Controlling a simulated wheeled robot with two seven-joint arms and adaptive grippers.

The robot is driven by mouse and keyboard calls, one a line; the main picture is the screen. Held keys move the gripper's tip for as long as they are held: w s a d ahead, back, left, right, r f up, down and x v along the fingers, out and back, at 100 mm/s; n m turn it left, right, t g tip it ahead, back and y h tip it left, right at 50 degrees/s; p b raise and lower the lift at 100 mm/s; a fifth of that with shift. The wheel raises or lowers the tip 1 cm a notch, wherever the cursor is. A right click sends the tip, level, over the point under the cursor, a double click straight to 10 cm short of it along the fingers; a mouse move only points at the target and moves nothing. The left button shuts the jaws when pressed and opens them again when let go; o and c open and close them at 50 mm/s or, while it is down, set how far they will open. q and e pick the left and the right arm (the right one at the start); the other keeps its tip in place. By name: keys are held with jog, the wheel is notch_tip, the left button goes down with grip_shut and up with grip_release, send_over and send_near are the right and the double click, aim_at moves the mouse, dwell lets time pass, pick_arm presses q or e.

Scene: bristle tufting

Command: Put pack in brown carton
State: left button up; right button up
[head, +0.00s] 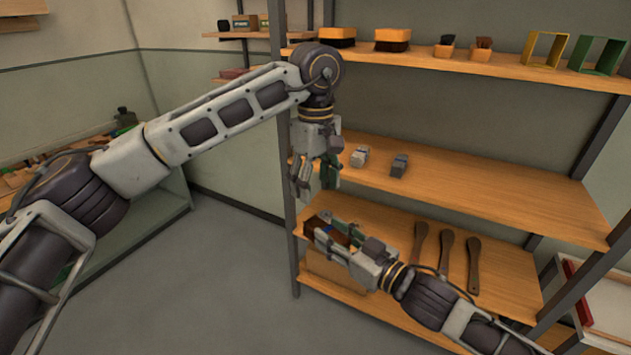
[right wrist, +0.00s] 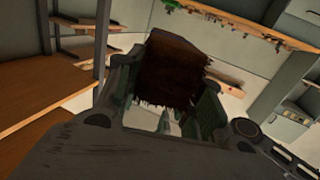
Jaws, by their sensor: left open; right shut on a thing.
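My right gripper (head: 334,238) is shut on a dark brown pack (right wrist: 172,68) with a ragged, bristly lower edge; it fills the middle of the right wrist view between the fingers. In the head view the gripper hides much of the pack (head: 315,226). A light brown carton (head: 335,273) stands at the left end of the lower shelf, just below and behind my right gripper. Its inside is mostly hidden, and I cannot tell whether the pack touches it. My left gripper (head: 316,184) is open and empty, pointing down above the right one, in front of the middle shelf.
Two small grey blocks (head: 399,165) sit on the middle shelf (head: 480,190). Several brown paddle-shaped handles (head: 446,248) lie on the lower shelf, right of my right gripper. The top shelf holds brushes, small boxes and yellow and green frames (head: 596,54). A shelf post (head: 283,150) stands close left of my left gripper.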

aim_at(316, 223)
pick_arm(q)
jog(key=shift+f, duration=5.95)
jog(key=c, duration=0.9)
jog(key=shift+c, duration=1.1)
pick_arm(e)
jog(key=o, duration=1.1)
